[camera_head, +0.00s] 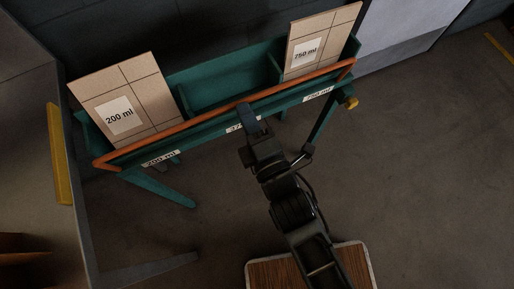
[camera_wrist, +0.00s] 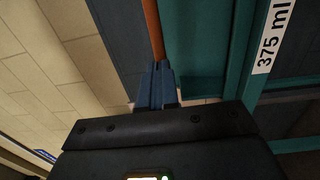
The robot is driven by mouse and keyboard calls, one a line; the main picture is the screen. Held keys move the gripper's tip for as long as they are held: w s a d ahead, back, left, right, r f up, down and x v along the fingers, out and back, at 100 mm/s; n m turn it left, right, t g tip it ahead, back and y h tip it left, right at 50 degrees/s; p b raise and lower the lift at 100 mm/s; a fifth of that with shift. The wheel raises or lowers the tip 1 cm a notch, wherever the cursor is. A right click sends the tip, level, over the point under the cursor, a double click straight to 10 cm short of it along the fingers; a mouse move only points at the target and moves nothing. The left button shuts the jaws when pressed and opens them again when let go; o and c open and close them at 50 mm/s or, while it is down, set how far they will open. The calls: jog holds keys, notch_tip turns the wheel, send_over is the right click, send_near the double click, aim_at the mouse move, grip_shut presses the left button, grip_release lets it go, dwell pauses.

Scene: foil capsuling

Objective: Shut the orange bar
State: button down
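The orange bar (camera_head: 200,119) runs along the front of the green rack (camera_head: 215,88), over the labelled front edge, with bent ends at both sides. My gripper (camera_head: 245,108) is at the middle of the bar, above the 375 ml label. In the wrist view the bar (camera_wrist: 153,30) comes down from the top to the tips of my gripper (camera_wrist: 158,70). The two fingers are close together with the bar between their tips. The stretch of bar behind the fingers is hidden.
A 200 ml carton (camera_head: 125,100) stands in the left bay and a 750 ml carton (camera_head: 318,42) in the right bay. The middle bay looks empty. A grey bench or cabinet (camera_head: 35,150) stands at the left. The floor (camera_head: 420,170) at the right is clear.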

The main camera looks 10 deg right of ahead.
jog(key=shift+w+a+r, duration=0.15)
jog(key=shift+w+r, duration=0.1)
jog(key=shift+w, duration=0.3)
jog(key=shift+w+a+r, duration=0.15)
jog(key=shift+w+r, duration=0.05)
jog(key=shift+w, duration=0.3)
jog(key=shift+w+r, duration=0.1)
jog(key=shift+r, duration=0.05)
